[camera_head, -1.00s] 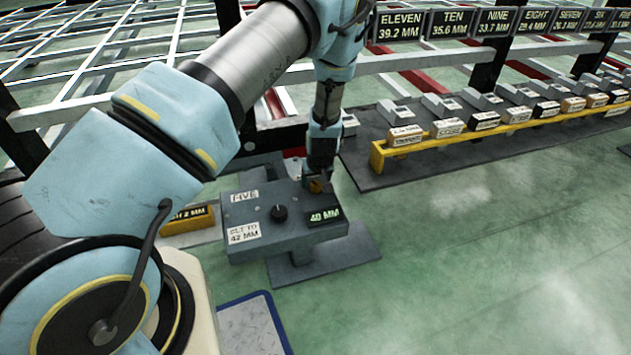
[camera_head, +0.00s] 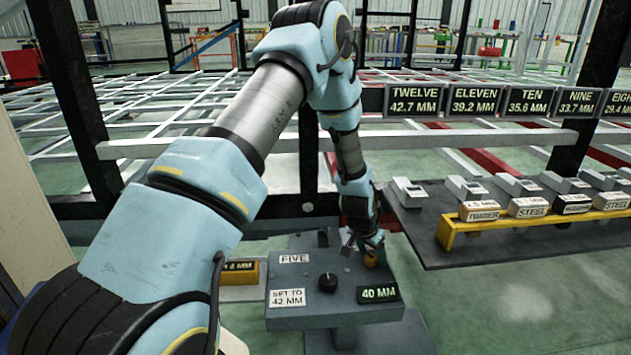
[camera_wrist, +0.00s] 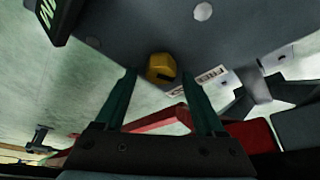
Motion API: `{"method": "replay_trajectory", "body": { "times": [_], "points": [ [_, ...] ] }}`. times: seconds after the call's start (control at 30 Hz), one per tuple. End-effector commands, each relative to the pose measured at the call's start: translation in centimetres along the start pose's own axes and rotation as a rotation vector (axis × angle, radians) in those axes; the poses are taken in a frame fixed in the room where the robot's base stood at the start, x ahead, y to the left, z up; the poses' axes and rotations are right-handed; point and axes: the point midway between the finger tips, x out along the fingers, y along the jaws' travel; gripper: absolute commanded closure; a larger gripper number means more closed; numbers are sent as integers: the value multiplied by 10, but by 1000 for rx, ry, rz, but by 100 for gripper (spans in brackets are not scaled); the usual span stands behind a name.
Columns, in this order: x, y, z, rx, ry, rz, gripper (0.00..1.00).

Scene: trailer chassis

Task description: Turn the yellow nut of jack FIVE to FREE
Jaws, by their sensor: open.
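The jack FIVE box (camera_head: 308,262) is grey with a black knob (camera_head: 328,282), a "SET TO 42 MM" label (camera_head: 287,298) and a display (camera_head: 379,293) reading 40 MM. Its yellow nut (camera_head: 371,259) sits at the right of the top face, below my gripper (camera_head: 362,243). In the wrist view the yellow nut (camera_wrist: 160,68) lies between the lines of my two open fingers, near their tips. I cannot tell whether they touch it. A white label (camera_wrist: 197,79), seemingly reading FREE, is beside the nut. The nut's pointing direction is unclear.
A yellow rail (camera_head: 447,232) with labelled blocks stands on a dark plate at right. Another yellow block (camera_head: 240,271) is left of the jack. The trailer frame (camera_head: 150,150) and display signs (camera_head: 474,101) are behind. Green floor is open at lower right.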

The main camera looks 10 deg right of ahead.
Motion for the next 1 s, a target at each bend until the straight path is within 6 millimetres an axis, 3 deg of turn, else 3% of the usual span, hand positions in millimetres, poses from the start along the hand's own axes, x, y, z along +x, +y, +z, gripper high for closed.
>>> {"method": "replay_trajectory", "body": {
  "times": [0.37, 0.5, 1.0],
  "points": [
    [4, -2, 1, 394, 4, 165, 29],
    [-32, -5, -4, 409, 2, 168, 29],
    [-126, -22, -6, 389, -10, 158, 29]
  ]
}}
